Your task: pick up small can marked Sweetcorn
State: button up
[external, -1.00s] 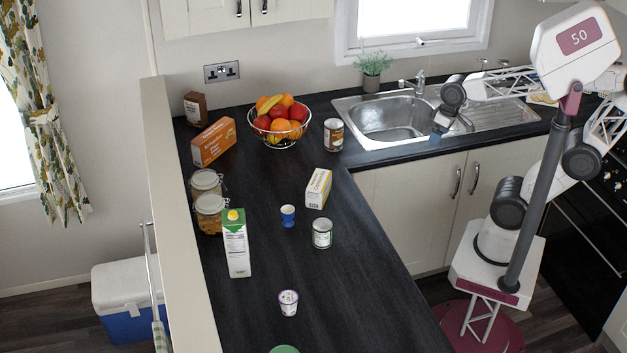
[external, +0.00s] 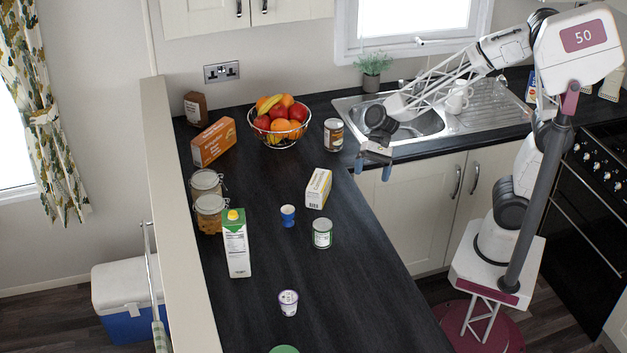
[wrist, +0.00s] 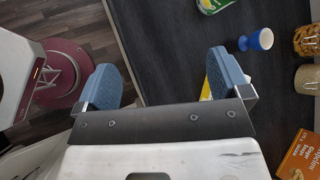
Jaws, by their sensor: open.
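A small can with a green and white label (external: 322,233) stands upright on the dark worktop (external: 350,290), near its right edge. Its lettering is too small to read. Part of it shows at the top of the wrist view (wrist: 213,4). A second can, brown and white (external: 333,134), stands farther back beside the fruit bowl; its label is also unreadable. My gripper (external: 373,168) is open and empty, with blue fingertips pointing down near the inner corner of the worktop. It is above and behind the green can, apart from it. In the wrist view my gripper (wrist: 165,80) has nothing between its fingers.
A blue egg cup (external: 288,216) and a yellow-white box (external: 318,188) stand close to the green can. A carton (external: 236,245), jars (external: 209,213) and a small tub (external: 288,302) stand nearby. The fruit bowl (external: 279,140) is at the back. The front right worktop is clear.

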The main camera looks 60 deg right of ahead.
aim_at(319, 239)
jog(key=w+a+f+m+y, duration=0.1)
jog(key=w+a+f+m, duration=0.1)
jog(key=a, duration=0.3)
jog(key=w+a+f+m+y, duration=0.1)
jog(key=w+a+f+m, duration=0.1)
jog(key=w+a+f, duration=0.1)
jog(key=w+a+f+m+y, duration=0.2)
jog(key=w+a+m, duration=0.1)
jog(key=a, duration=0.3)
jog(key=shift+a+f, duration=0.3)
jog(key=shift+f, duration=0.1)
jog(key=shift+x, duration=1.3)
jog(key=shift+x, duration=2.6)
jog(key=shift+w+r, duration=0.1)
jog(key=c, duration=1.1)
